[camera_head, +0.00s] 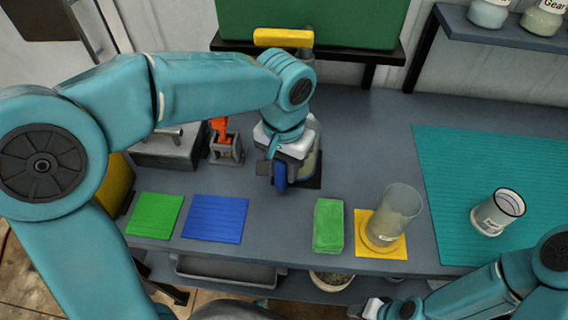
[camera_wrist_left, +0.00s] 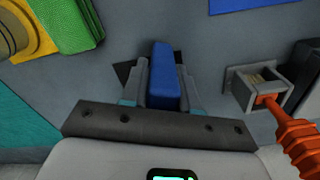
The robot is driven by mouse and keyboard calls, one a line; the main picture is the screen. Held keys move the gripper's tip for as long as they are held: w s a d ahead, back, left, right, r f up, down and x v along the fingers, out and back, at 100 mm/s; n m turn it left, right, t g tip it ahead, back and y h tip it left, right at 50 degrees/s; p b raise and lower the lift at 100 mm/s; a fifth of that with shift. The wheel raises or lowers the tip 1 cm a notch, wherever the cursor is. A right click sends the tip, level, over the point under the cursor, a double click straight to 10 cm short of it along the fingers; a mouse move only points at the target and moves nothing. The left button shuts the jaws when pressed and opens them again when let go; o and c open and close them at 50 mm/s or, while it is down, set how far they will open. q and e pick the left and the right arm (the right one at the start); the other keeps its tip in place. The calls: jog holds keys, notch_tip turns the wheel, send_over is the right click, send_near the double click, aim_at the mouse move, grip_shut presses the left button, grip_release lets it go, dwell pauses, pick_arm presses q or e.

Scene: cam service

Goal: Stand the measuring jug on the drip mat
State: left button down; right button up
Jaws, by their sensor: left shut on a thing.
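The measuring jug (camera_head: 316,140) looks like a clear vessel with a blue handle, mostly hidden behind my left gripper (camera_head: 278,178). That gripper is shut on the blue handle, which stands between its fingers in the left wrist view (camera_wrist_left: 165,76). A small black mat (camera_head: 314,184) lies under or just beside the jug; I cannot tell whether the jug touches it. It also shows in the wrist view (camera_wrist_left: 122,70). Several coloured mats lie on the bench, and which is the drip mat is unclear. My right gripper (camera_head: 378,309) is low at the bottom edge, its fingers unclear.
A clear cylinder (camera_head: 399,206) stands on a yellow mat (camera_head: 365,245), beside a green block (camera_head: 328,225). Green (camera_head: 155,214) and blue (camera_head: 216,218) mats lie left. An orange-handled tool (camera_head: 219,127) stands behind. A white cup (camera_head: 497,212) sits on the teal mat (camera_head: 470,160).

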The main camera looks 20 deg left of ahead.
pick_arm(q)
jog(key=c, duration=0.8)
grip_release()
jog(key=shift+r+p, duration=3.55)
jog(key=shift+r, duration=0.45)
notch_tip(320, 180, up, 16)
jog(key=shift+r+p, duration=0.15)
jog(key=shift+p, duration=0.75)
